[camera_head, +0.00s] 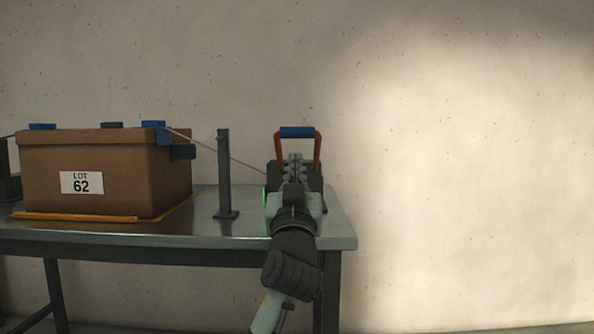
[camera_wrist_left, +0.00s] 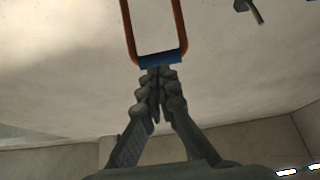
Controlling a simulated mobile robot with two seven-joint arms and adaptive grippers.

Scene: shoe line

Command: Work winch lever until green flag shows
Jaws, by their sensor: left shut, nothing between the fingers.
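The winch lever (camera_head: 297,132) is an orange U-shaped frame with a blue grip, standing upright above the dark winch body (camera_head: 273,176) near the table's right end. The blue grip also shows in the left wrist view (camera_wrist_left: 162,59). My left gripper (camera_head: 294,158) is shut and empty, its fingertips just below the grip in the picture; contact cannot be told. It hides most of the winch. A thin bright green strip (camera_head: 265,196) shows at the left of my gripper; whether it is the flag I cannot tell. My right gripper is not in view.
A brown box (camera_head: 107,178) labelled LOT 62 stands on the grey table (camera_head: 170,234) at left, with blue corner pieces (camera_head: 153,125). A thin reddish strap (camera_head: 217,152) runs from it past a dark post (camera_head: 224,175) towards the winch. The right side is bare wall.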

